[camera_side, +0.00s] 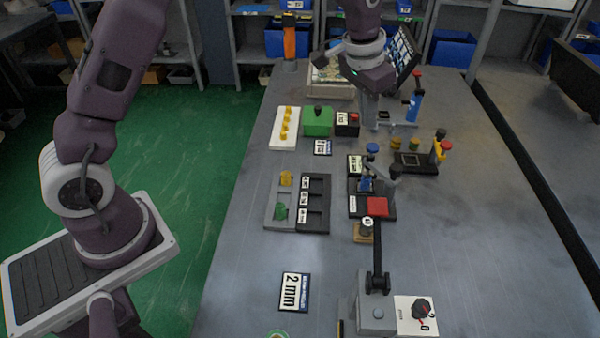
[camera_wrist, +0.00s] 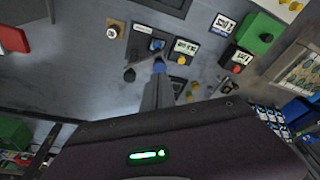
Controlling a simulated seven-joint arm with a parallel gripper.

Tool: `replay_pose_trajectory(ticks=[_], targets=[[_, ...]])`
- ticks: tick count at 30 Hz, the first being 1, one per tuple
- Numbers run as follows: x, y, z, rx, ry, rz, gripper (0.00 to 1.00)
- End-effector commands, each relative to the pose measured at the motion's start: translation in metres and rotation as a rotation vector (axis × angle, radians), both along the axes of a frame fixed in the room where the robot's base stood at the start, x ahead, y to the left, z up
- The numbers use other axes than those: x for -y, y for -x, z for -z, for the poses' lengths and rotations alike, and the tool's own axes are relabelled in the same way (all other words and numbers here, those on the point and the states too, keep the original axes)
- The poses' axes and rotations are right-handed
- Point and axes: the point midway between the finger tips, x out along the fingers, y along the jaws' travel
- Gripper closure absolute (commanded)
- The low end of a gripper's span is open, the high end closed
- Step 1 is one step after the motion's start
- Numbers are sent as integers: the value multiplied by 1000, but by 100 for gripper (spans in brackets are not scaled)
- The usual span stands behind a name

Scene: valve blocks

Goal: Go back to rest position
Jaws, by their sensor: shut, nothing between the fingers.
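My gripper (camera_side: 370,127) hangs pointing down over the back middle of the table (camera_side: 240,265) in the side view. Its fingers are together with nothing between them. In the wrist view the closed fingers (camera_wrist: 159,66) point toward a blue-knobbed block (camera_wrist: 156,45), which they partly overlap in the picture. In the side view this valve block (camera_side: 372,148) with its blue knob stands nearer the camera than my gripper. The exact height of the fingertips above the table is hard to tell.
A green block (camera_side: 317,122), a blue valve with a red top (camera_side: 415,103) and a yellow valve (camera_side: 439,150) stand around my gripper. A dark compartment tray (camera_side: 314,204) and a grey dial device (camera_side: 375,312) are nearer. The table's right side is mostly clear.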

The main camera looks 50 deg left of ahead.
Motion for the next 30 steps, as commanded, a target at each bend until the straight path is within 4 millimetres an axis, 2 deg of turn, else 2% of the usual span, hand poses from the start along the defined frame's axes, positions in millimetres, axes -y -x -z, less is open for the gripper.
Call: replay_pose_trajectory(ticks=[1,3,5,7,9,12,15,18,20,30], targets=[[-6,21,-34,30,-1,-16,100],[-15,62,-75,63,-3,-46,100],[-22,100,-103,94,-2,-71,100],[-30,152,-127,130,1,-106,100],[-37,204,-140,166,8,-140,100],[-44,270,-138,211,20,-185,100],[-47,314,-126,241,33,-216,100],[-48,336,-115,258,40,-233,100],[-48,341,-112,262,42,-236,100],[-48,342,-112,261,42,-237,100]])
